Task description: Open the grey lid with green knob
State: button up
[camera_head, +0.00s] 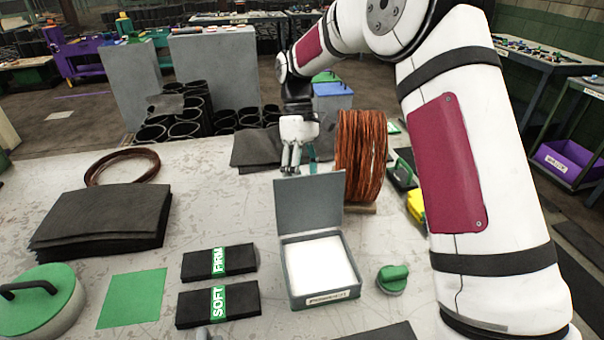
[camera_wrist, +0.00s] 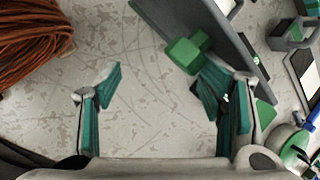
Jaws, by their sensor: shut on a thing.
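The grey box (camera_head: 297,286) stands on the table in the head view, with a pale inside. Its grey lid (camera_head: 308,205) stands up along the back edge, so the box is open. My gripper (camera_head: 291,168) is behind the lid, partly screened by it. In the wrist view, the lid (camera_wrist: 205,22) slants across the upper right, with its green knob (camera_wrist: 188,52) on the side facing me. My fingers are spread apart with bare table between them. The knob lies just beyond the right finger's tip, outside the gap; contact is unclear.
A coil of copper-brown wire (camera_head: 360,155) stands close right of my gripper. A green-topped knob piece (camera_head: 392,279) lies right of the box. FIRM (camera_head: 219,262) and SOFT (camera_head: 218,302) black sleeves lie left. Black sheets (camera_head: 105,220) are stacked farther left.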

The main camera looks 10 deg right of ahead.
jog(key=v, duration=1.2)
